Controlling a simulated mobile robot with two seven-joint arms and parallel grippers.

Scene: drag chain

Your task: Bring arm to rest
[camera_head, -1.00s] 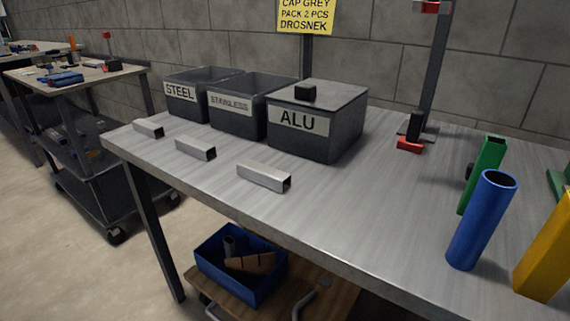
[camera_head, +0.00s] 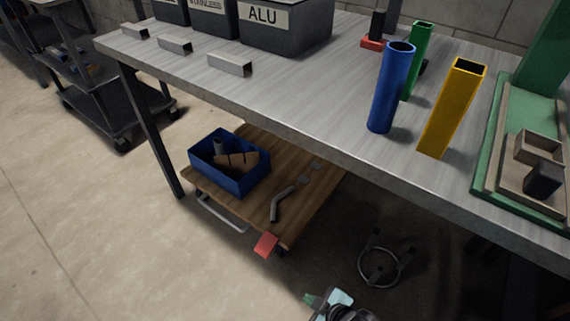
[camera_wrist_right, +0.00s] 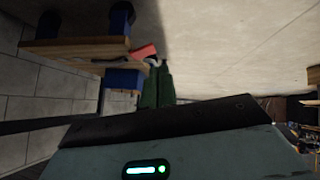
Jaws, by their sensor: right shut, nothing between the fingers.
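My right gripper (camera_head: 312,299) shows at the bottom edge of the head view, with green fingertips beside a pale blue and black wrist part. It is low, in front of the table and away from its top. In the right wrist view its green fingers (camera_wrist_right: 157,88) are together with nothing between them. My left gripper is in neither view now.
The metal table (camera_head: 300,95) carries square tube pieces, bins, and blue (camera_head: 392,88), green and yellow (camera_head: 452,108) tubes. Below it, a wooden cart (camera_head: 300,205) holds a blue box (camera_head: 229,178). A dark ring-shaped stand (camera_head: 385,262) is on the floor near my right gripper.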

